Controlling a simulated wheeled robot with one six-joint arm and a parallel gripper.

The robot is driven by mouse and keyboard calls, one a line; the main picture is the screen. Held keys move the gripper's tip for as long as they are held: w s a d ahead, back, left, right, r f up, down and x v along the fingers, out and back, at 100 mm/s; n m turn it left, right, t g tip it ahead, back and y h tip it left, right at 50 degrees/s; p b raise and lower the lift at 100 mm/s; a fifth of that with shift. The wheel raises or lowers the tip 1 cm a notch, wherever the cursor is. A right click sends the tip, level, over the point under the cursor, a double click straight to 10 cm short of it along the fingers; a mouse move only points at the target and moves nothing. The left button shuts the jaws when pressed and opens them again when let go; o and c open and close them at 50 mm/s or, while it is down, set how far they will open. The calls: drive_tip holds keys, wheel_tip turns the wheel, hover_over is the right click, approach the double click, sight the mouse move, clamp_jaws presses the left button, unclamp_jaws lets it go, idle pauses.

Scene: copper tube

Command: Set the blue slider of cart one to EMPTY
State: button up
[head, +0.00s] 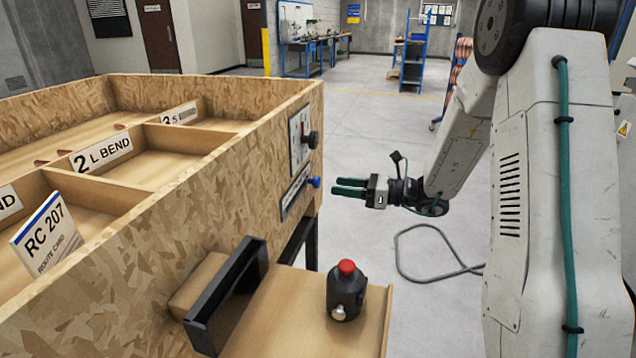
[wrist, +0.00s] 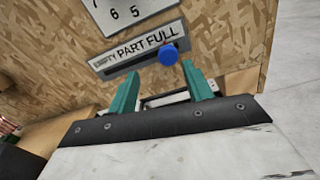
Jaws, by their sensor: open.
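The blue slider knob (head: 315,182) sticks out from the end panel of the wooden cart. In the wrist view the knob (wrist: 168,55) sits at the FULL end of a slot below a plate (wrist: 138,48) reading EMPTY, PART, FULL. EMPTY is at the left end. My gripper (head: 335,187) is open, with green fingers pointing at the panel and a small gap short of the knob. In the wrist view my gripper's fingertips (wrist: 161,69) lie just below the knob, which appears closer to the right finger. Nothing is between the fingers.
Above the slider is a number dial plate (head: 299,140) with a dark knob (head: 313,140). A cable (head: 420,262) lies on the floor. Floor behind my gripper is mostly clear.

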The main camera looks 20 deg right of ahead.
sight(320, 182)
drive_tip(key=shift+m+t, duration=0.3)
drive_tip(key=shift+m, duration=0.1)
drive_tip(key=x, duration=0.7)
drive_tip(key=shift+w+d+f, duration=0.1)
drive_tip(key=shift+w+f, duration=0.2)
drive_tip(key=shift+w, duration=0.25)
drive_tip(key=shift+c, duration=0.2)
